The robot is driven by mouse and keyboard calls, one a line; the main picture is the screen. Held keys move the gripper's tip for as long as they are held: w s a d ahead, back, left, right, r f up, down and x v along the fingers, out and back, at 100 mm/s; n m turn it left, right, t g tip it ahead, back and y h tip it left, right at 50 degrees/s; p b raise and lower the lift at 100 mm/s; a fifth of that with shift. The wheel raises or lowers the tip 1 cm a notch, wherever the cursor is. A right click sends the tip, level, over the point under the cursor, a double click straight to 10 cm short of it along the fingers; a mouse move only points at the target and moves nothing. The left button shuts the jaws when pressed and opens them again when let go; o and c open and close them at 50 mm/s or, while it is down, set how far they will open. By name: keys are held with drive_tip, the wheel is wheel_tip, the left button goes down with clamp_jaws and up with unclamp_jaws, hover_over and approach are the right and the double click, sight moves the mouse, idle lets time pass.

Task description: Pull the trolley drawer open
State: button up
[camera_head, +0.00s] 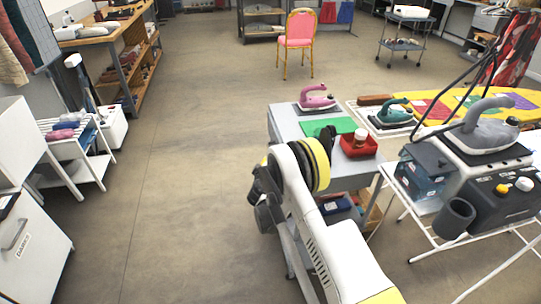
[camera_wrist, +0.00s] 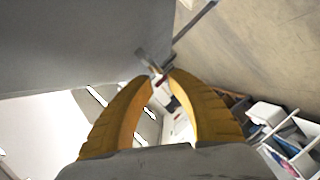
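The grey trolley (camera_head: 284,127) stands right of centre in the head view, with my arm across its front. I cannot make out its drawer there. In the wrist view a large plain grey panel (camera_wrist: 60,45), apparently part of the trolley, fills the upper left. My gripper (camera_wrist: 161,76) has its two orange fingers curving together, with a narrow gap at the tips. A small grey metal piece (camera_wrist: 146,59), possibly a handle, lies right at the fingertips. I cannot tell whether they grip it. In the head view the fingers are hidden by my arm.
On the trolley top are a pink iron (camera_head: 317,98), a green mat (camera_head: 328,127) and a red tray (camera_head: 358,145). An ironing station (camera_head: 480,150) stands close on the right. White cabinets (camera_head: 30,235) stand at left. The floor (camera_head: 170,190) between is clear.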

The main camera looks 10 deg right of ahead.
drive_tip(key=b+x, duration=0.1)
drive_tip(key=x, duration=0.4)
drive_tip(key=shift+w+d, duration=0.1)
drive_tip(key=shift+w, duration=0.1)
clamp_jaws()
